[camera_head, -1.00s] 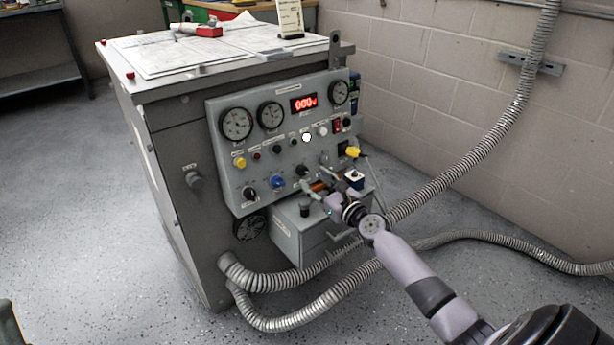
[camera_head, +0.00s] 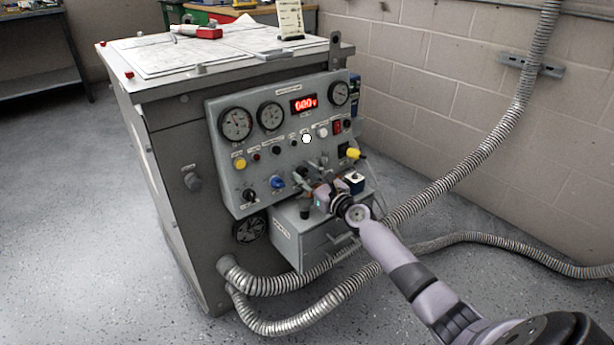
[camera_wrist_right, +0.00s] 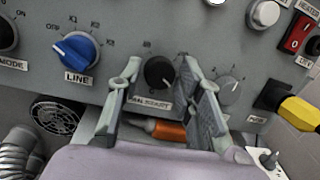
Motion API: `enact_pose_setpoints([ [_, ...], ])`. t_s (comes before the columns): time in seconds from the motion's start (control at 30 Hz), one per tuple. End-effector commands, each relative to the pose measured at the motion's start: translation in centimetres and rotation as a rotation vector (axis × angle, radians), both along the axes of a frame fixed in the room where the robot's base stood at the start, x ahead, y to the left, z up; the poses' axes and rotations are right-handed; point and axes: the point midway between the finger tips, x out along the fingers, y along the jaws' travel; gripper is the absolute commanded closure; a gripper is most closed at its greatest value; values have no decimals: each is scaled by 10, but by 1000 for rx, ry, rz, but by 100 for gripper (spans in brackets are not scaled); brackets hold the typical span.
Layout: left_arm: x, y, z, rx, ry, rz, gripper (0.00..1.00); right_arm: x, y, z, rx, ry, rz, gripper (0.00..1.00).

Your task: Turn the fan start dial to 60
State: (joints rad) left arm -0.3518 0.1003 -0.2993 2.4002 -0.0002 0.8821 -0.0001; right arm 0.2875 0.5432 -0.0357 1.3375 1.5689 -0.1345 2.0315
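A black dial (camera_wrist_right: 159,73) with a pointer faces me between the fingers in the right wrist view; its label below is hard to read. It also shows in the head view (camera_head: 302,171), partly hidden by my gripper. My right gripper (camera_wrist_right: 160,66) is open, with one finger on each side of this dial; I cannot tell whether either touches it. In the head view my right gripper (camera_head: 311,180) is at the lower part of the panel (camera_head: 225,165). My left gripper is not in view.
A blue LINE dial (camera_wrist_right: 75,53) sits left of the black dial and a grey dial (camera_wrist_right: 228,90) right of it. A yellow plug (camera_wrist_right: 298,112) sticks out at the right. A drawer box (camera_head: 310,240) stands below; an orange-handled tool (camera_wrist_right: 168,131) lies under the fingers.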

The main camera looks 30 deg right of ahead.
Motion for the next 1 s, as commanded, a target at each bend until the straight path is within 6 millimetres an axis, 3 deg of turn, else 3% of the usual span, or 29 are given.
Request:
enact_pose_setpoints([
  [0.47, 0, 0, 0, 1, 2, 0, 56, 0, 0, 0, 0, 0, 0, 100],
  [0.77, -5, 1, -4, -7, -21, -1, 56, 0, 0, -2, -34, -3, 6, 100],
  [1.0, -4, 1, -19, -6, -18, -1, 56, 0, 0, -4, -167, -13, 29, 100],
])
